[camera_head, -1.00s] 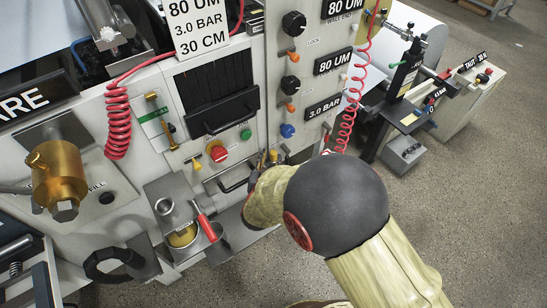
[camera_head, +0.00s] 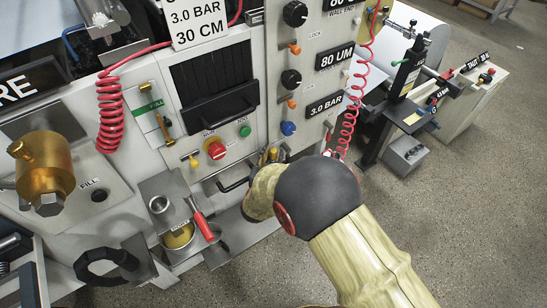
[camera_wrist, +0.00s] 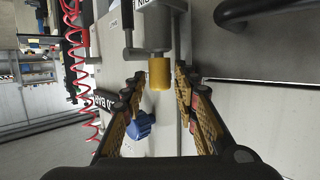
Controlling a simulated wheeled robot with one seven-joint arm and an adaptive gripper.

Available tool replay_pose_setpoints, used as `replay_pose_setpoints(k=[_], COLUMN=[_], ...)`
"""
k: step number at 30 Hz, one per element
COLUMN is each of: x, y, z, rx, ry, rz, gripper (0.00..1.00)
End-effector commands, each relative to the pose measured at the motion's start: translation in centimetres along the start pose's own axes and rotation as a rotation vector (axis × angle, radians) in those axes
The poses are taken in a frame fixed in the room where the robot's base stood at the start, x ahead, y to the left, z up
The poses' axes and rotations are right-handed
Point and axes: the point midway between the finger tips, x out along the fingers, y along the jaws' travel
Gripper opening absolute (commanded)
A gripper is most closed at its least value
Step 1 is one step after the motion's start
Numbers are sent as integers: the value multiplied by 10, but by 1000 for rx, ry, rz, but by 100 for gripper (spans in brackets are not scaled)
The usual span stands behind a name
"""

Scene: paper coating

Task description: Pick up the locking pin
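A yellow cylinder under a grey metal shaft, probably the locking pin (camera_wrist: 158,73), hangs at the middle of the wrist view. In the head view, a small yellow end, probably the same pin (camera_head: 273,154), shows at the lower edge of the panel beside my arm. My gripper (camera_wrist: 160,82) is open, with one finger on each side of the yellow cylinder. A gap shows on the left; on the right the finger looks close, and I cannot tell whether it touches. In the head view my forearm hides most of the gripper.
A blue knob (camera_wrist: 140,125) sits low beside the left finger. A dark bar handle (camera_wrist: 285,30) is at the right of the wrist view. A red coiled hose (camera_wrist: 75,60) hangs at the left. A red-handled tool (camera_head: 202,225) lies by the cup.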

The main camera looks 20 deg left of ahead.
Motion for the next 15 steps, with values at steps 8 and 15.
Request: replay_pose_setpoints(k=[8, 15], x=[0, 0], y=[0, 0], z=[-1, -1], rx=[0, 0], ry=[0, 0], rz=[-1, -1], gripper=[24, 10])
